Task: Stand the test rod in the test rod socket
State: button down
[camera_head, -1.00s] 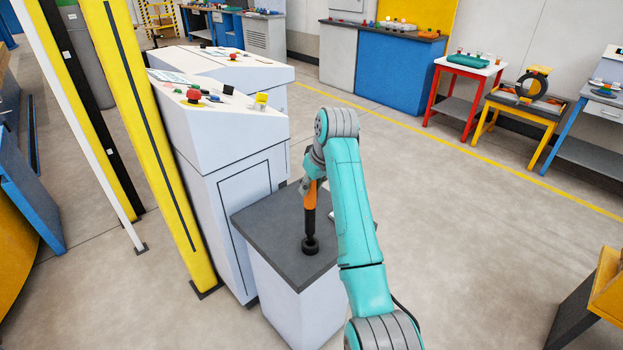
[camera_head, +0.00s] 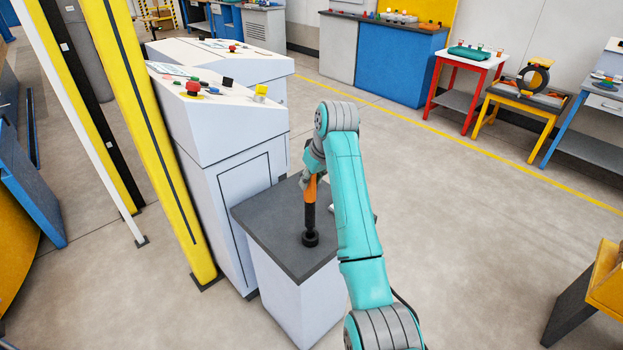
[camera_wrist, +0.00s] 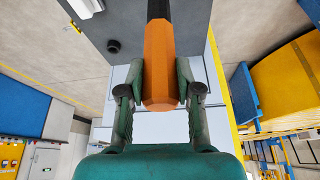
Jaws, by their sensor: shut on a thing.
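My gripper (camera_head: 312,172) is shut on the orange handle of the test rod (camera_wrist: 159,62). In the wrist view the handle sits between both fingers and the black shaft runs out of the top edge. In the head view the rod (camera_head: 310,213) hangs nearly upright, black shaft down, over the dark top of a pedestal. A round black socket (camera_head: 310,240) stands on that top, in line with the rod's lower end. In the wrist view a round black piece, likely the socket (camera_wrist: 113,46), shows left of the shaft. Whether the rod's end touches it, I cannot tell.
The pedestal's dark top (camera_head: 270,222) is otherwise mostly clear, with a pale object (camera_head: 333,208) partly behind my arm. A white control console (camera_head: 225,125) with buttons stands close on the left, beside a yellow post (camera_head: 165,150). Open floor lies to the right.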

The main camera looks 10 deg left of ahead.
jog(key=shift+f, duration=2.05)
jog(key=c, duration=0.7)
grip_release()
jog(key=shift+r, duration=0.1)
